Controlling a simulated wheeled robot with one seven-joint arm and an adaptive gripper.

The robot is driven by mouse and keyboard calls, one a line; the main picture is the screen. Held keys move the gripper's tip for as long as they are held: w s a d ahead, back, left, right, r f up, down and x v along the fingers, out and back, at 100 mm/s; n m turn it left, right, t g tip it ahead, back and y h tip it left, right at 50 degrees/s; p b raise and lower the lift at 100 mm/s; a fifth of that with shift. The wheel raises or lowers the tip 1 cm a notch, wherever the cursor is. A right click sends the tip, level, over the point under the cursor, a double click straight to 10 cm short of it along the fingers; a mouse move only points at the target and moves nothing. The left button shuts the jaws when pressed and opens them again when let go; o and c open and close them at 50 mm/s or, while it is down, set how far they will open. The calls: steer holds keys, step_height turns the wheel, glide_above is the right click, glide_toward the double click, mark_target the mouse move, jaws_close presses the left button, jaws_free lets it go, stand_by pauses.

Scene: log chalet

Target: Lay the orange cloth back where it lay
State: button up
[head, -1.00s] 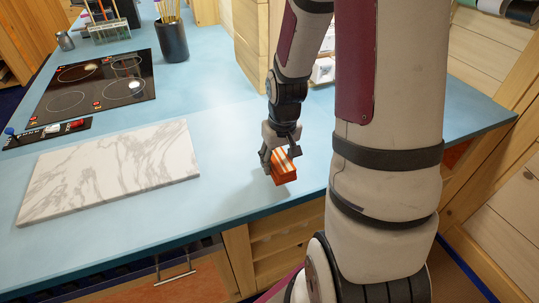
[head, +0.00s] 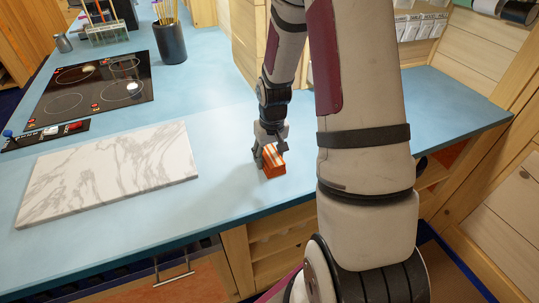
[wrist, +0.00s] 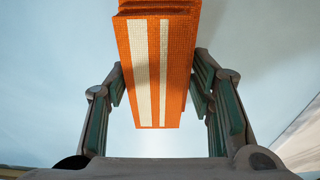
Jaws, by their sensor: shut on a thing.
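The orange cloth (head: 271,163) is a folded block with pale stripes. My gripper (head: 268,155) is shut on it and holds it over the blue counter, to the right of the marble board. In the head view I cannot tell whether the cloth touches the counter or hangs just above it. In the wrist view the cloth (wrist: 160,70) sits between the two fingers (wrist: 160,92), its striped face toward the camera. Its far end is cut off by the top edge of that view.
A white marble board (head: 110,170) lies left of the cloth. A black hob (head: 95,85) and a dark utensil cup (head: 170,42) stand farther back. The blue counter (head: 215,130) is clear around the cloth. Its front edge runs close in front of the cloth.

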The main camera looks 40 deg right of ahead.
mark_target(271, 158)
steer(key=shift+f, duration=0.1)
steer(key=o, duration=1.2)
step_height(271, 158, up, 12)
steer(key=s, duration=0.1)
steer(key=s+a+r+n+t, duration=0.2)
steer(key=s+a+r, duration=0.3)
steer(key=a+r, duration=0.6)
steer(key=s+a+r+t, duration=0.1)
steer(key=s+a+r, duration=0.2)
steer(key=s, duration=0.3)
steer(key=s+a+r+n+t, duration=0.1)
steer(key=s+a+r, duration=0.3)
steer(key=s, duration=0.2)
steer(key=shift+r, duration=0.15)
